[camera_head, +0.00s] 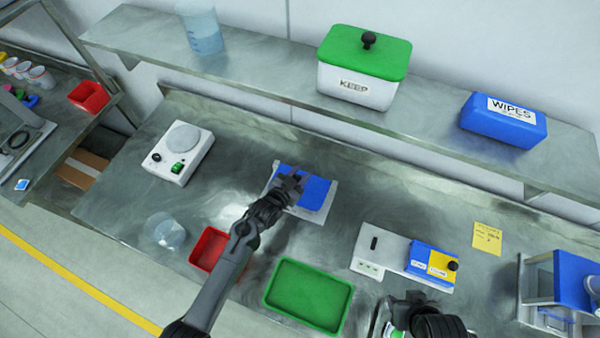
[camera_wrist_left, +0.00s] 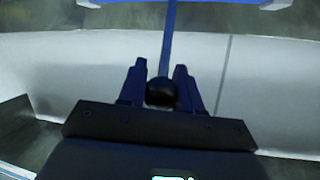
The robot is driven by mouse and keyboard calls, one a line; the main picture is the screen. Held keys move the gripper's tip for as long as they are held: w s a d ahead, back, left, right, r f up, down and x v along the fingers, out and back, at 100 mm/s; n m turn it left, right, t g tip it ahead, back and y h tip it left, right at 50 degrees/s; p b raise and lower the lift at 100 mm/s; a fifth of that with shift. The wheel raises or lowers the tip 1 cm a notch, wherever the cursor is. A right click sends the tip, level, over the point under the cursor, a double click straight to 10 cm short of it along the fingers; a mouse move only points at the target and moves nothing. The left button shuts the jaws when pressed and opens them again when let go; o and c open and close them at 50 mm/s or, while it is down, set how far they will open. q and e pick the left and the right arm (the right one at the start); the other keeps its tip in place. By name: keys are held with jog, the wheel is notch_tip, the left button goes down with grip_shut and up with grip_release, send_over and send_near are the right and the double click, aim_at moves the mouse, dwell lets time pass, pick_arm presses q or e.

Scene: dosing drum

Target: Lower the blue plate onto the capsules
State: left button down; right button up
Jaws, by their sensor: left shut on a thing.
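The blue plate (camera_head: 318,192) is over a pale base (camera_head: 318,214) in the middle of the bench, partly behind my left gripper. My left gripper (camera_head: 293,180) reaches it from the front left. In the left wrist view, the fingers of my left gripper (camera_wrist_left: 160,88) are shut on a black ball knob (camera_wrist_left: 160,93). A narrow blue bar (camera_wrist_left: 169,45) runs from the knob toward a blue edge at the top. I see no capsules, and the gap under the plate cannot be judged. My right gripper (camera_head: 408,303) is low at the front right; its fingers are unclear.
A red tray (camera_head: 209,248) and green tray (camera_head: 308,296) lie in front, with a clear cup (camera_head: 165,230) at left. A scale (camera_head: 180,152) stands back left. A white device with a blue-yellow block (camera_head: 433,262) is right. A shelf holds a green-lidded box (camera_head: 358,85) and wipes (camera_head: 503,122).

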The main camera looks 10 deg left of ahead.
pick_arm(q)
jog(key=c, duration=1.2)
grip_release()
jog(key=shift+d+r, duration=0.15)
jog(key=shift+r, duration=0.05)
jog(key=o, duration=0.4)
jog(key=shift+s+f, duration=0.15)
jog(key=shift+s, duration=0.05)
jog(key=v, duration=1)
jog(key=shift+s+a, duration=0.3)
